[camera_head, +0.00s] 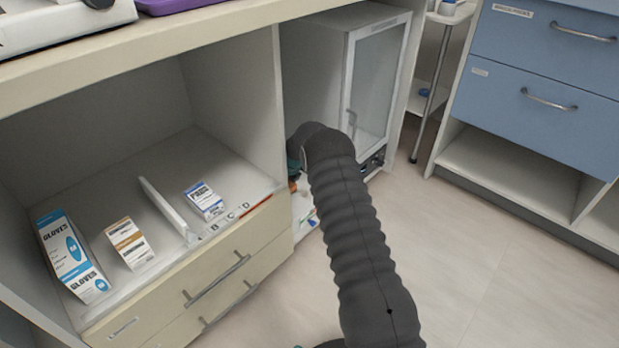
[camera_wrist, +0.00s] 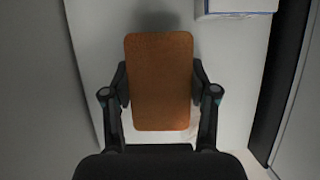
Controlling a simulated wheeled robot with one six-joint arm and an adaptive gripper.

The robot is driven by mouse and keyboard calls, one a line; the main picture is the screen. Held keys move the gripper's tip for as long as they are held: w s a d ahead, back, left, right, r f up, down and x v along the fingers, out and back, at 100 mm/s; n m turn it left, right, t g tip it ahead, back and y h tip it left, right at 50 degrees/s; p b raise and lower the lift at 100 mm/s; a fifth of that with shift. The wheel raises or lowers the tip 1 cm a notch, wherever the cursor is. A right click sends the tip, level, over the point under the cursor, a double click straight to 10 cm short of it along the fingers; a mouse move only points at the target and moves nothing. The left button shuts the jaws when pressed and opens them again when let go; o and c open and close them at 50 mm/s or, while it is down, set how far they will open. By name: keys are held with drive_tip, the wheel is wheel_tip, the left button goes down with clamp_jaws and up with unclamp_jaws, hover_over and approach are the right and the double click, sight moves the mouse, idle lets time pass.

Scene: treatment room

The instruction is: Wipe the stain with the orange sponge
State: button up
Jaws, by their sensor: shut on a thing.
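My gripper (camera_wrist: 160,88) is shut on the orange sponge (camera_wrist: 160,60), with one finger on each side of it. The sponge is a flat upright rectangle in the wrist view, over a pale grey surface (camera_wrist: 225,75). I cannot tell whether it touches that surface. In the head view my arm reaches into the open compartment beside the glass-door cabinet and hides most of the gripper (camera_head: 296,168). A small orange patch, likely the sponge (camera_head: 293,185), shows at its edge.
A white box with a blue edge (camera_wrist: 237,7) lies at the top right of the wrist view, close to the sponge. Compartment walls stand on both sides. A glove box (camera_head: 72,255) and smaller boxes sit on the left shelf. The floor (camera_head: 480,270) at right is clear.

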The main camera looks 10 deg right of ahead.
drive_tip(key=r, duration=0.1)
drive_tip(key=r+p, duration=0.1)
drive_tip(key=r, duration=0.1)
drive_tip(key=shift+a, duration=0.25)
drive_tip(key=shift+d+r+p, duration=0.1)
drive_tip(key=shift+r+p, duration=1.05)
drive_tip(key=shift+r, duration=0.6)
